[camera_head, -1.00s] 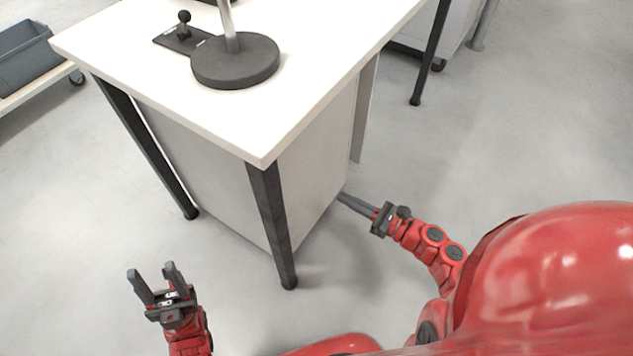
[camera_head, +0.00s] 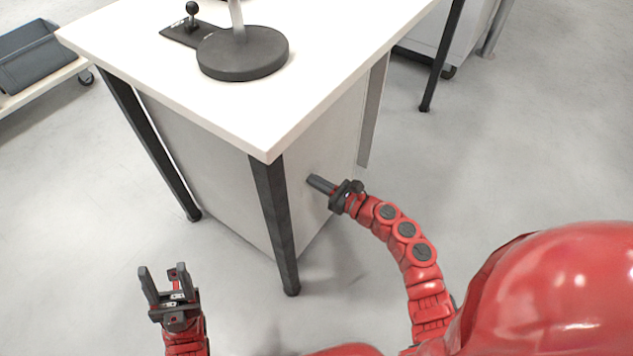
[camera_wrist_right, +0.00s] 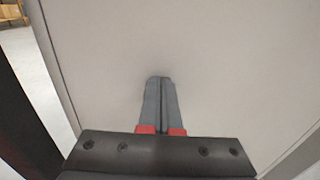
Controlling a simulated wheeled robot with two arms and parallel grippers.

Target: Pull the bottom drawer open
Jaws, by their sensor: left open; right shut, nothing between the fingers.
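A grey drawer cabinet (camera_head: 215,165) stands under the white-topped table in the head view. Its right-hand face (camera_head: 325,140) is towards my right gripper; I see no drawer lines or handle on it. My right gripper (camera_head: 311,181) is shut and empty, with its fingers pointing at that face, at or very near it; I cannot tell if they touch. In the right wrist view the shut fingers (camera_wrist_right: 160,80) lie before a plain pale panel (camera_wrist_right: 220,60) with a thin seam at its left. My left gripper (camera_head: 160,275) is open and empty at the lower left, apart from the cabinet.
The white tabletop (camera_head: 150,65) bears a round black lamp-like base (camera_head: 242,55) and a dark plate (camera_head: 185,33) with a ball-topped post. A black table leg (camera_head: 273,225) stands left of my right gripper. Grey floor (camera_head: 530,140) is free at right.

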